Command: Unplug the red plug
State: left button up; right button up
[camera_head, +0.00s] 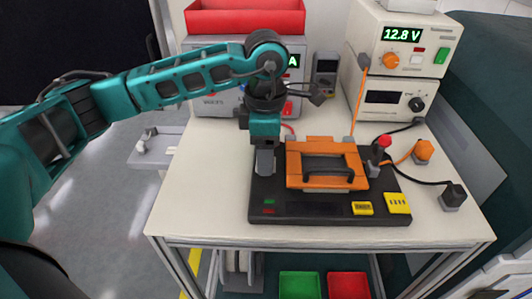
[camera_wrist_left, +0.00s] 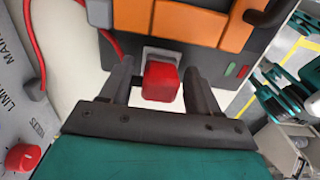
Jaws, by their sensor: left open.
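The red plug (camera_wrist_left: 161,82) sits in a pale grey socket (camera_wrist_left: 158,54) at the edge of the dark fixture, seen in the left wrist view. My left gripper (camera_wrist_left: 158,68) is open, one dark finger on each side of the plug; contact is not clear. In the head view my left gripper (camera_head: 265,162) points down at the left side of the black fixture (camera_head: 320,212) and hides the plug. The fixture bears an orange block (camera_head: 346,178) with a black handle (camera_head: 328,165). My right gripper does not show.
A power supply (camera_head: 410,40) reading 12.8 V stands at the back right. An orange plug (camera_head: 423,151) and a black plug (camera_head: 453,196) lie right of the fixture with cables. A red tray (camera_head: 245,18) is at the back. The table's front left (camera_head: 200,205) is clear.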

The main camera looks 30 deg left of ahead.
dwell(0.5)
pick_arm(q)
grip_shut()
dwell(0.6)
jog(key=shift+r, duration=0.2)
jog(key=shift+r+p, duration=1.6)
jog(key=shift+r, duration=1.25)
